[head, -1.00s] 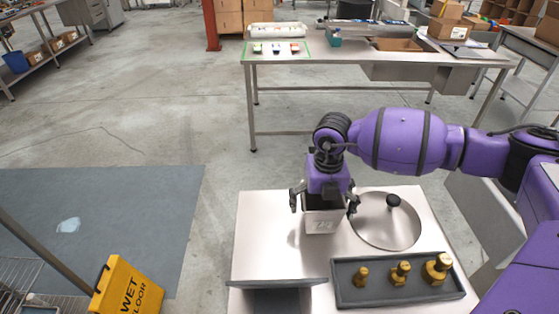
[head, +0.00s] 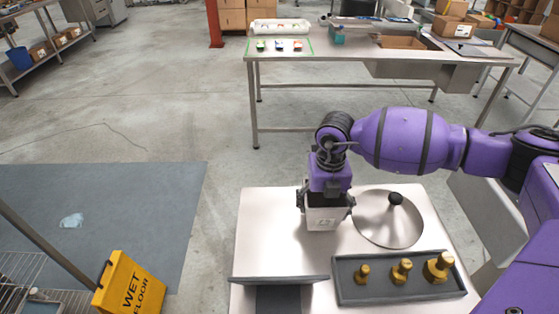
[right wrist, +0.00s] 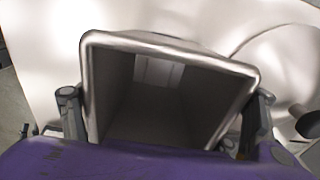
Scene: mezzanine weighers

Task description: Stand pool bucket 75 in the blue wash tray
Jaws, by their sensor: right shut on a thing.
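A light metal bucket (head: 322,219) with a dark inside and a label on its front stands upright on the pale bench top; the number is too small to read surely. My right gripper (head: 326,203) is above it and shut on it, one finger at each side. In the right wrist view the open, empty-looking bucket (right wrist: 170,45) fills the middle, its rim between the fingers. I cannot make out a blue wash tray. My left gripper is not in view.
Close right of the bucket is a round metal pan (head: 375,232) with a dark knob. In front are a dark grey tray (head: 345,298) of brass weights and an upright panel (head: 280,279). A yellow wet-floor sign (head: 128,287) stands at left. A long table (head: 350,66) stands beyond open floor.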

